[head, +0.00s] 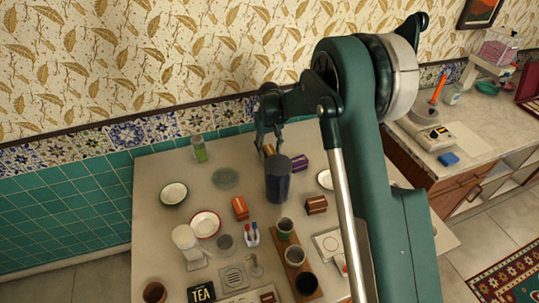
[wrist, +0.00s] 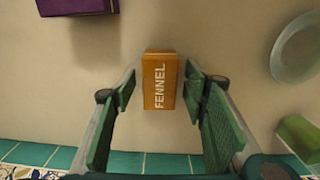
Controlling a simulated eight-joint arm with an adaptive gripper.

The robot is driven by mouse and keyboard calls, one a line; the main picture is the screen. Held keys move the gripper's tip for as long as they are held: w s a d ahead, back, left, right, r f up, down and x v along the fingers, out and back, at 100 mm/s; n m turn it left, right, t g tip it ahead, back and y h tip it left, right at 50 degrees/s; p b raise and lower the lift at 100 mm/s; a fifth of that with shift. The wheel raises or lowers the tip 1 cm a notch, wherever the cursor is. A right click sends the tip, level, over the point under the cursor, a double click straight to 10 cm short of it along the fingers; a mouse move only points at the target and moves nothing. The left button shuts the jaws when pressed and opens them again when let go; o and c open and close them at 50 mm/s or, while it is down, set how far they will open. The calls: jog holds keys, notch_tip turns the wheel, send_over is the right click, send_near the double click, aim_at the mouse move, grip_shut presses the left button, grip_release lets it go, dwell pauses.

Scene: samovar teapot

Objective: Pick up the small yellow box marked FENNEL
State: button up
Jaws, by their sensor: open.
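The small yellow-orange box marked FENNEL (wrist: 160,80) lies on the table top in the wrist view, its white lettering running along its length. My gripper (wrist: 160,92) is open, with one green-padded finger on each side of the box and a visible gap on both sides. I cannot tell how far above the table the fingertips are. In the head view my gripper (head: 268,138) is near the back of the table, and the box (head: 268,150) shows just below it, partly hidden behind a dark blue cylinder.
A purple box (wrist: 77,6) lies at the upper left of the wrist view. A glass dish (wrist: 297,48) and a green-filled jar (wrist: 300,137) are at the right. In the head view the dark blue cylinder (head: 278,180) stands close to the box; the tiled wall (head: 155,130) is behind.

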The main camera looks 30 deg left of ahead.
aim_at(269, 150)
jog(key=c, duration=1)
jog(key=shift+r, duration=0.1)
jog(key=shift+r+p, duration=0.5)
jog(key=shift+r, duration=4.45)
